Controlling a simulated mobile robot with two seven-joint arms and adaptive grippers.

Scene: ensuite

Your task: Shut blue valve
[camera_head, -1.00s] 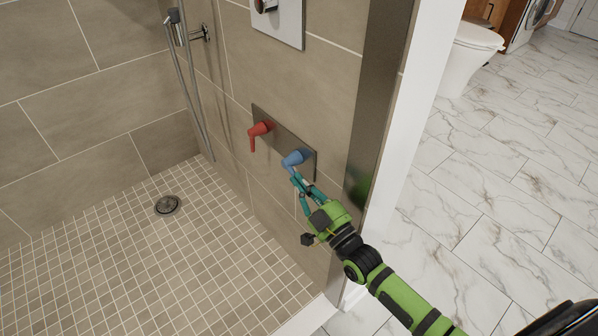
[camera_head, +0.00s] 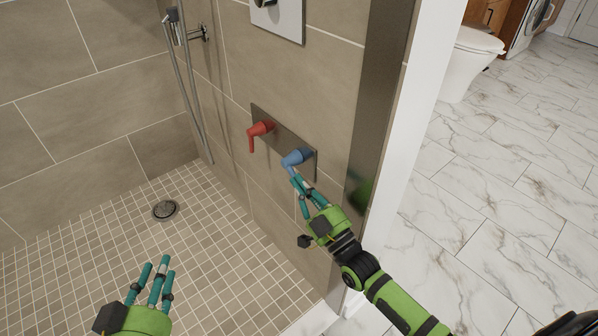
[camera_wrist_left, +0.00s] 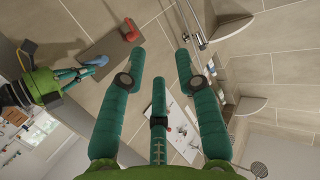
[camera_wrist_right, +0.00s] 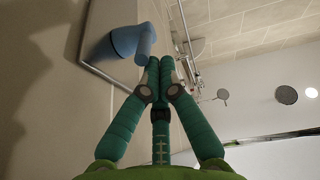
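The blue valve (camera_head: 296,158) is a lever handle on a metal plate (camera_head: 283,143) on the shower wall, its lever pointing down and slightly left. My right gripper (camera_head: 297,179) is right below it, fingertips at the lever's lower end. In the right wrist view the blue valve (camera_wrist_right: 125,42) lies just beyond the fingertips (camera_wrist_right: 160,64), which are closed together; whether they touch it I cannot tell. My left gripper (camera_head: 158,266) is open and empty over the shower floor, fingers apart in the left wrist view (camera_wrist_left: 160,58). That view also shows the blue valve (camera_wrist_left: 96,61).
A red valve (camera_head: 259,130) is left of the blue one on the same plate, lever down. A wall edge and metal post (camera_head: 378,110) stand close on the right. The shower floor (camera_head: 215,250) is clear except for a drain (camera_head: 165,209).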

